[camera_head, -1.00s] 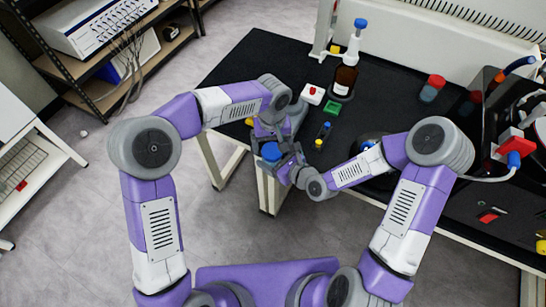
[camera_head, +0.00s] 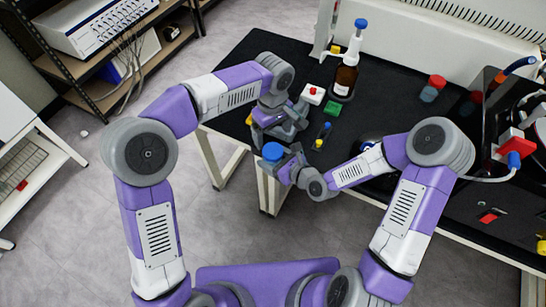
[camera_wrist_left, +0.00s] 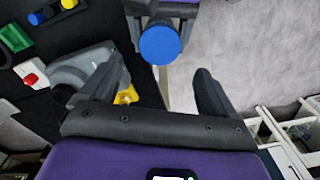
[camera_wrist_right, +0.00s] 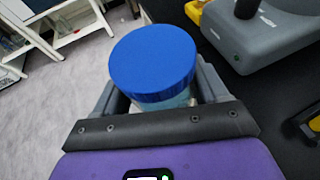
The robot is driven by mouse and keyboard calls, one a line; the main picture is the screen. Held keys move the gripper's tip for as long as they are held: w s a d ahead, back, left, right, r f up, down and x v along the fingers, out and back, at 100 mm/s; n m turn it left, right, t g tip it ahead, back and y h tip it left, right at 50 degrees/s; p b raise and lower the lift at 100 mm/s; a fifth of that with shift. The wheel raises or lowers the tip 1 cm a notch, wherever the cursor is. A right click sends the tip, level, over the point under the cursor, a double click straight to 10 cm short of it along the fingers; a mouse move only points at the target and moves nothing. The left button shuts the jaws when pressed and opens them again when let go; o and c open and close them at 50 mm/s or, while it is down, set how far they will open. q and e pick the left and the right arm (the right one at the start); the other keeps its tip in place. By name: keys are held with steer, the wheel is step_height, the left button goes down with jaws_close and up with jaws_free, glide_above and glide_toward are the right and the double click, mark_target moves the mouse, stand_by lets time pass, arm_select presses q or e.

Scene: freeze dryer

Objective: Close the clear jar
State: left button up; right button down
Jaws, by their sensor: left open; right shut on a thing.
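The clear jar (camera_wrist_right: 170,102) is held between the fingers of my right gripper (camera_wrist_right: 160,98), off the table's front edge. Its blue lid (camera_wrist_right: 153,60) sits on top of the jar; I cannot tell how tight it is. In the head view the lid (camera_head: 272,151) shows as a blue disc at my right gripper (camera_head: 285,165). My left gripper (camera_wrist_left: 152,95) is open and empty. In its wrist view the blue lid (camera_wrist_left: 160,44) is ahead of and apart from its fingers. In the head view the left gripper (camera_head: 275,133) is just above the lid.
The black table (camera_head: 270,60) carries a brown bottle with a blue cap (camera_head: 346,80), a red-topped jar (camera_head: 433,88), a green block (camera_head: 333,108) and a white box with a red knob (camera_head: 312,94). A grey device (camera_wrist_right: 265,35) lies close to my right gripper. Open floor lies in front.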

mark_target(273, 150)
arm_select(q)
steer(key=shift+r+n, duration=0.2)
steer(key=shift+n, duration=0.2)
steer(key=shift+f, duration=4)
steer(key=c, duration=1.1)
steer(key=m, duration=0.6)
steer(key=shift+m, duration=0.3)
steer(key=o, duration=1.2)
